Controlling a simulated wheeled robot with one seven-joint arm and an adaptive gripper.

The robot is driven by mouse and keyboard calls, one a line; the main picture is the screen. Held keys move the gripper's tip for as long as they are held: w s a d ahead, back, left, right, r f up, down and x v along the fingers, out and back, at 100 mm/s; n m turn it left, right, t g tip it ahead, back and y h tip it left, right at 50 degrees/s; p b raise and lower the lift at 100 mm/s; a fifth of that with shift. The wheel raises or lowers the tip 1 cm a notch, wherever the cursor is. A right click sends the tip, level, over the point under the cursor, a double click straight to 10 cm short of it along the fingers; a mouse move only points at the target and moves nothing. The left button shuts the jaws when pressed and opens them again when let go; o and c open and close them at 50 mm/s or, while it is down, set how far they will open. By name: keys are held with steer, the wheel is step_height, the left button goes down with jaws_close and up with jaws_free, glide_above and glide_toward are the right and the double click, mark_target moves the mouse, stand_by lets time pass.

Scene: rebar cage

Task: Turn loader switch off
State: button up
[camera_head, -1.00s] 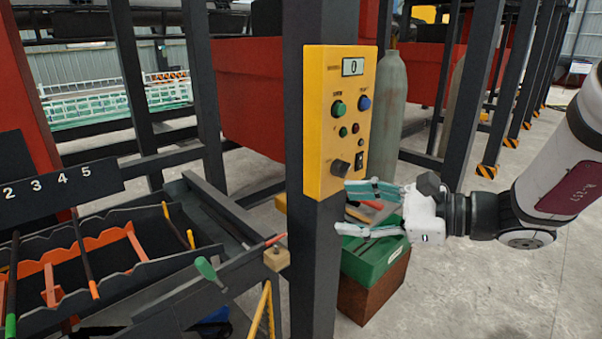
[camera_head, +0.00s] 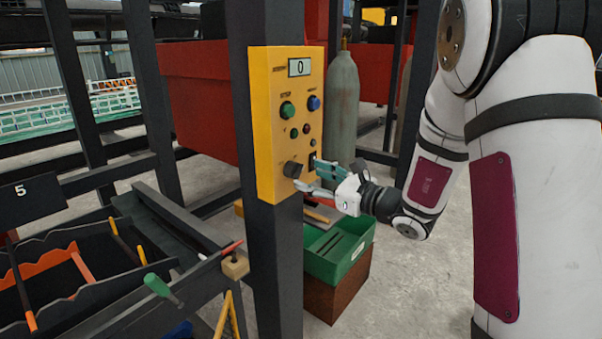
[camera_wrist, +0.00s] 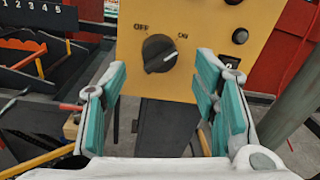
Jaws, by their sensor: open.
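The yellow control panel (camera_head: 262,150) is fixed to a dark post. Its black rotary switch (camera_head: 293,169) sits at the lower left of the panel face. In the wrist view the switch (camera_wrist: 159,53) lies between OFF and ON labels, and its pale mark points up and right toward ON. My gripper (camera_head: 310,175) is in front of the panel's lower part. In the wrist view my gripper (camera_wrist: 150,85) has its teal-padded fingers apart and empty, with the switch ahead between them. I see no clear contact with the switch.
A green box (camera_head: 325,262) on a brown block stands below my gripper. A grey gas cylinder (camera_head: 343,110) stands behind the panel. A dark tool rack (camera_head: 80,270) with a green-handled screwdriver (camera_head: 160,288) is at the left. The floor at the right is open.

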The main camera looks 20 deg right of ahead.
mark_target(300, 173)
steer(key=shift+x, duration=2.15)
steer(key=c, duration=1.2)
